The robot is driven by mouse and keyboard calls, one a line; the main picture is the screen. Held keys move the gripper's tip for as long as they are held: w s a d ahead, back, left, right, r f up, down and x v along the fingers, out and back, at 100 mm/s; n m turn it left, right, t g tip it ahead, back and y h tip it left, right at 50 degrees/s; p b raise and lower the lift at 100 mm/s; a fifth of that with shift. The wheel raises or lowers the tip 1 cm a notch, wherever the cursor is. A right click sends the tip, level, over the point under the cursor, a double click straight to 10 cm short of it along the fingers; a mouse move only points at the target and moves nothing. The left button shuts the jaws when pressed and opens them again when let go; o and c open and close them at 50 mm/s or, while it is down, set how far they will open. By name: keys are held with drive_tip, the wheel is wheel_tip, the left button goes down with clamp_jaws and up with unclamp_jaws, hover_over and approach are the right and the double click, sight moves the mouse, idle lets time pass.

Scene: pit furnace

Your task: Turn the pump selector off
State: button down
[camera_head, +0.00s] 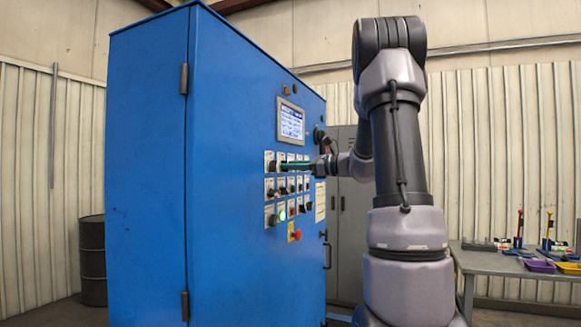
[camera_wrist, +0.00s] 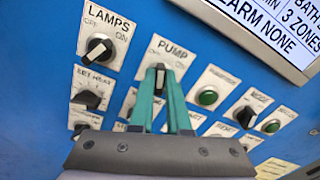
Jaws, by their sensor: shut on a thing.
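The pump selector (camera_wrist: 160,76) is a small dark knob with a pale mark, on a white plate (camera_wrist: 182,55) lettered PUMP, OFF and ON. The mark points roughly straight up in the wrist view, between the two words; the exact setting is hard to tell. My gripper (camera_wrist: 160,88) has its two teal fingers shut on the knob, one on each side. In the head view my gripper (camera_head: 283,166) reaches the panel's top row from the right and hides the selector there.
The LAMPS selector (camera_wrist: 99,48) sits just left, and a green button (camera_wrist: 207,97) just right. More selectors and buttons fill the rows below. A screen (camera_head: 290,121) is above on the blue cabinet (camera_head: 150,170). A red button (camera_head: 295,235) is low on the panel.

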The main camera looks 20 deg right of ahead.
drive_tip(key=shift+n, duration=0.8)
drive_tip(key=c, duration=0.9)
unclamp_jaws()
drive_tip(key=shift+s+d, duration=0.1)
drive_tip(key=v, duration=1)
drive_tip(key=shift+s+d, duration=0.15)
drive_tip(key=shift+s, duration=0.05)
